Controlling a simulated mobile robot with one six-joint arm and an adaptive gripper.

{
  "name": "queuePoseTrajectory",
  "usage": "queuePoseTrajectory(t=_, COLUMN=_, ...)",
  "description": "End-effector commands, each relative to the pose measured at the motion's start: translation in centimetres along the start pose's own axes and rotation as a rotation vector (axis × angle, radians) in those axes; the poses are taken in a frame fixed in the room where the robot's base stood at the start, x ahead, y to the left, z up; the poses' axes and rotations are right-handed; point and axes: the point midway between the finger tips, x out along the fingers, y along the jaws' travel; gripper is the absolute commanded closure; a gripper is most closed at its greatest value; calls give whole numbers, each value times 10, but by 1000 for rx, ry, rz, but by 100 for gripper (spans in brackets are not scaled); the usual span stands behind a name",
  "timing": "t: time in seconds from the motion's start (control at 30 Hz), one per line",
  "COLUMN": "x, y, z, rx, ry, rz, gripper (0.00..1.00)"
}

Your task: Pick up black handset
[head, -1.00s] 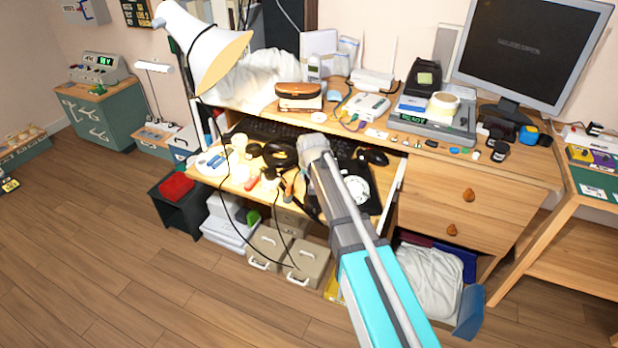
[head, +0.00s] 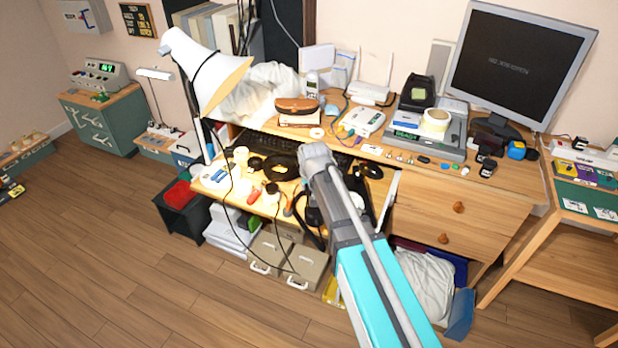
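My arm reaches up from the lower right to the pull-out desk shelf (head: 213,182). Its grey end, with my gripper (head: 318,160), is over the shelf; the fingers cannot be made out. A black dial phone (head: 368,193) with a pale dial is partly hidden behind my arm on the right of the shelf. Dark shapes show just left of the arm near the shelf's front edge; I cannot tell whether they are the handset, a cord or gripper parts. No handset is clearly visible.
The shelf's left half is crowded with small items and a black ring-shaped thing (head: 281,166). A white desk lamp (head: 205,75) leans over it. A monitor (head: 522,58) stands on the desktop at right. Grey boxes (head: 300,265) sit below.

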Motion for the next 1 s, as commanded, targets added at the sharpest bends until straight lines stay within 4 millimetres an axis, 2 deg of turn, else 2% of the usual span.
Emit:
queuePoseTrajectory(t=0.03, x=-16, y=0, z=13, rx=-1, ry=0, rz=0, gripper=100)
queuePoseTrajectory(t=0.3, x=-46, y=0, z=44, rx=1, ry=1, rz=0, gripper=100)
queuePoseTrajectory(t=0.6, x=-57, y=-1, z=55, rx=1, ry=1, rz=0, gripper=100)
queuePoseTrajectory(t=1.0, x=-57, y=-1, z=55, rx=1, ry=1, rz=0, gripper=100)
